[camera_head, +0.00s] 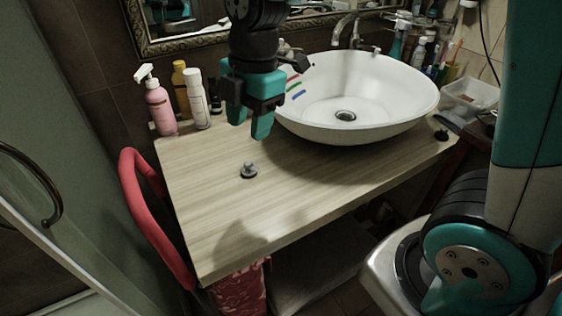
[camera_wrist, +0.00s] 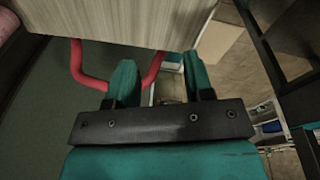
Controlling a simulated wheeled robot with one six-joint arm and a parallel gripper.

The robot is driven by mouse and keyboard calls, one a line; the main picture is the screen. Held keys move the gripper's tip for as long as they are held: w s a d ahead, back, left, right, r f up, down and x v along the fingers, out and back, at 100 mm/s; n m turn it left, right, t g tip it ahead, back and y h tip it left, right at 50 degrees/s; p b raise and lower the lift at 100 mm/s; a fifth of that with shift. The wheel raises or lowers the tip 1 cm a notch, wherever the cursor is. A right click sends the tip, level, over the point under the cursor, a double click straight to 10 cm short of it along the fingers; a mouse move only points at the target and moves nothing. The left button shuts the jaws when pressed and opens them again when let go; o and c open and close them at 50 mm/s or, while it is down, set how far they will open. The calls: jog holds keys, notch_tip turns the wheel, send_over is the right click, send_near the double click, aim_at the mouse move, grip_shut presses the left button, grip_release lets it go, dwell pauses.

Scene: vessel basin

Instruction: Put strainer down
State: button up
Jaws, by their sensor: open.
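The strainer (camera_head: 249,171), a small grey piece with a knob on top, stands on the wooden countertop (camera_head: 300,195) left of the basin. My gripper (camera_head: 258,125) is open and empty, above the countertop near the basin's left rim, apart from the strainer. In the wrist view my gripper (camera_wrist: 165,85) shows its two teal fingers spread with nothing between them. The strainer does not show in the wrist view. The white vessel basin (camera_head: 400,95) sits on the countertop with a dark drain (camera_head: 345,115) at its bottom.
A pink pump bottle (camera_head: 160,108), a white bottle (camera_head: 197,100) and a yellow bottle (camera_head: 180,85) stand at the back left. A faucet (camera_head: 346,30) rises behind the basin. A red rail (camera_head: 150,215) runs along the left edge. The front countertop is clear.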

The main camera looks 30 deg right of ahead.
jog(key=s+a+r+m+y, duration=0.1)
jog(key=s+m, duration=0.6)
jog(key=s, duration=0.1)
jog(key=s+a+r+m+y, duration=0.1)
jog(key=s+m, duration=0.7)
jog(key=shift+a+r+y, duration=0.25)
jog(key=shift+r+y, duration=0.05)
jog(key=shift+r, duration=0.1)
